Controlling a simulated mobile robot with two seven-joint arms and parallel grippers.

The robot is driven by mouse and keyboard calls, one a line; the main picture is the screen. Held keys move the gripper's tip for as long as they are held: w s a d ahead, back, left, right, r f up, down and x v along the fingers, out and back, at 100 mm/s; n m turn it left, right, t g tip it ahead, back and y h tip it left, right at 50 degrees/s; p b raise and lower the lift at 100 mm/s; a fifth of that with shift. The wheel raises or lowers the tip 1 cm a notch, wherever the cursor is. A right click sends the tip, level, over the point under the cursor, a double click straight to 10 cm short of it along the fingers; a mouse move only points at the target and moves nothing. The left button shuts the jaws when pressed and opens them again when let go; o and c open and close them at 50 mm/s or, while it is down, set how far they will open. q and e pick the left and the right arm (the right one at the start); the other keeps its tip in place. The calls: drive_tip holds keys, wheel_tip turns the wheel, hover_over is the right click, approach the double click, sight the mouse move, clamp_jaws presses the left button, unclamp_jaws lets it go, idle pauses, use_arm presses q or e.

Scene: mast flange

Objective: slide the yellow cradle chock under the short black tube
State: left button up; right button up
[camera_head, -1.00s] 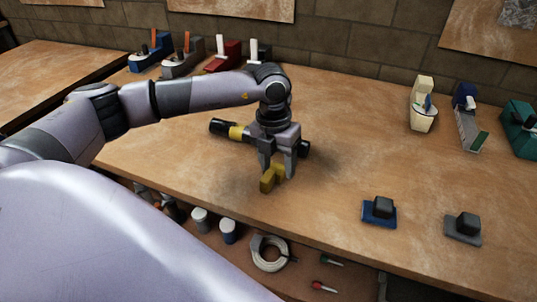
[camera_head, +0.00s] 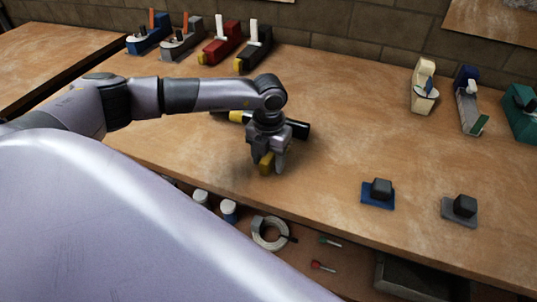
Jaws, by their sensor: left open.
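The yellow cradle chock (camera_head: 266,162) is on the wooden workbench, between the fingers of my left gripper (camera_head: 268,168). The left gripper points down and is open around the chock, whose sides are partly hidden by the fingers. The short black tube (camera_head: 298,129) lies just behind the gripper, with a yellow band (camera_head: 238,117) toward its left. My wrist hides its middle, and I cannot tell what it rests on. My right gripper is not in view.
Blue (camera_head: 378,194) and grey (camera_head: 461,210) bases with dark blocks sit at the front right. Several tools stand along the back, including a red one (camera_head: 222,43) and a cream one (camera_head: 424,88). A shelf below holds a white coil (camera_head: 268,234). The bench's middle right is clear.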

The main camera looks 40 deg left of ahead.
use_arm(q)
clamp_jaws()
drive_tip(key=shift+w+a+b, duration=0.2)
drive_tip(key=shift+w+b, duration=0.3)
drive_tip(key=shift+w, duration=0.25)
drive_tip(key=shift+w+a+b, duration=0.15)
drive_tip(key=shift+w+b, duration=0.3)
drive_tip(key=shift+w, duration=0.25)
drive_tip(key=shift+w+a+b, duration=0.2)
drive_tip(key=shift+w+b, duration=0.3)
drive_tip(key=shift+w, duration=0.25)
drive_tip(key=shift+o, duration=0.4)
unclamp_jaws()
drive_tip(key=shift+r, duration=3.65)
